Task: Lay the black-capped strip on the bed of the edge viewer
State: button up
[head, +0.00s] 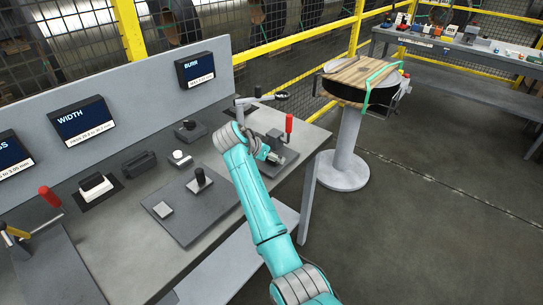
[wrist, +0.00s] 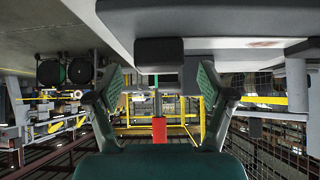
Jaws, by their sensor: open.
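My turquoise arm reaches over the right end of the grey bench in the head view, with my gripper (head: 272,156) low over the bench top beside a red-handled clamp. In the wrist view my gripper (wrist: 161,80) is open, its two green-padded fingers apart. A black block (wrist: 158,51) shows beyond and between the fingertips, against a grey surface; I cannot tell whether it is the strip's black cap. The likely edge viewer (head: 282,96), a post with a dark swing arm, stands right of the BURR screen. Its bed is mostly hidden by my arm. No strip is clearly recognisable.
The red clamp handle (head: 289,123) stands close to my gripper. Gauges on dark plates (head: 180,215) cover the bench to the left. A round pedestal table (head: 343,170) stands to the right, beyond the bench end. Yellow railing (head: 290,45) runs behind. The floor at right is open.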

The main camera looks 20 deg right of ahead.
jog(key=v, duration=1)
jog(key=shift+s+a+r, duration=0.25)
